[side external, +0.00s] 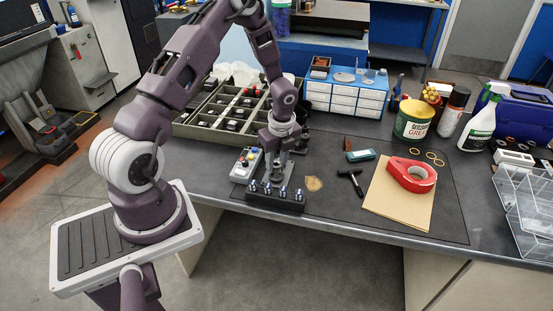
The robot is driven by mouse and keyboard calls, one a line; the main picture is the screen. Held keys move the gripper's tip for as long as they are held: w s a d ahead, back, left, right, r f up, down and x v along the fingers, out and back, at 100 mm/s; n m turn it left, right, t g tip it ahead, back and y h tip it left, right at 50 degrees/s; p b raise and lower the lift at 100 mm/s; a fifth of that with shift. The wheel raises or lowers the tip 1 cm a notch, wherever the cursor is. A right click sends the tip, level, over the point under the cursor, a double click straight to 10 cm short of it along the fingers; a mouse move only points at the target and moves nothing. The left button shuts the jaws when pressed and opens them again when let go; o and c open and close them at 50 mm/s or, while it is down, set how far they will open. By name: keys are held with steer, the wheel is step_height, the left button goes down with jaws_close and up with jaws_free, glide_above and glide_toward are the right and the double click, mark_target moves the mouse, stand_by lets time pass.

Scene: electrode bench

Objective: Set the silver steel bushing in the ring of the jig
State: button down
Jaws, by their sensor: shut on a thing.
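My gripper (283,181) points straight down at the back edge of a black block (276,202) near the bench's front edge. Its jaws are shut on a small piece that is mostly hidden between the fingers. I cannot tell from here whether that piece is the silver steel bushing. Several small silver-and-blue pieces stand in a row along the top of the block. I cannot tell whether the piece in my jaws touches the block. I cannot make out the ring of the jig for certain.
A grey control box (246,164) stands just left of my gripper. A compartment tray (192,128) lies behind.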

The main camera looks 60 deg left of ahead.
steer(key=shift+f, duration=0.45)
stand_by(0.6)
steer(key=c, duration=0.9)
jaws_free()
steer(key=r, duration=0.4)
steer(key=d+r, duration=0.1)
steer(key=r, duration=0.2)
steer(key=shift+r, duration=2.5)
steer(key=shift+r, duration=0.1)
